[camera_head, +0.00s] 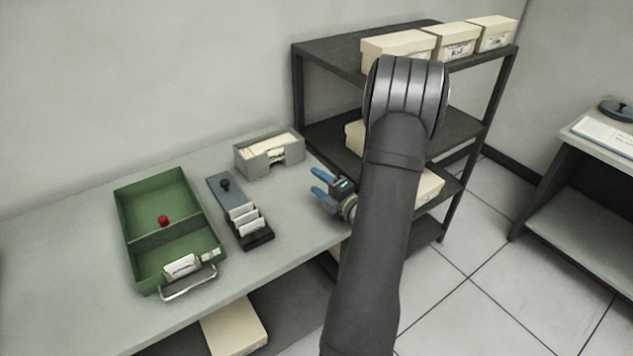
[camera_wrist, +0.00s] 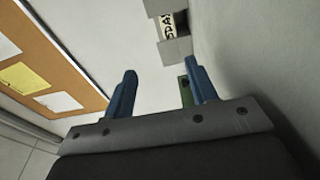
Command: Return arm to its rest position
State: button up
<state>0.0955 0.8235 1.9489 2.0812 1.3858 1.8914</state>
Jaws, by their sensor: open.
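My gripper (camera_head: 318,182) is in the head view, over the right end of the grey table (camera_head: 65,235), with its blue fingers apart and pointing left. Nothing is between the fingers. In the wrist view the two blue fingers of my gripper (camera_wrist: 158,88) are spread, and a corkboard and walls show beyond them. My dark arm crosses the right middle of the head view and hides part of the shelf. A grey box of cards (camera_head: 254,164) stands on the table left of my gripper, apart from it.
A green two-part tray (camera_head: 125,222) holds a red knob (camera_head: 163,221) and white cards (camera_head: 181,265). A dark card holder (camera_head: 261,238) stands beside it. A dark shelf (camera_head: 340,47) carries cream boxes (camera_head: 398,48). Another table (camera_head: 590,208) stands far right, with open floor between.

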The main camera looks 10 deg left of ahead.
jog(key=x, duration=1.6)
jog(key=shift+w+a, duration=0.2)
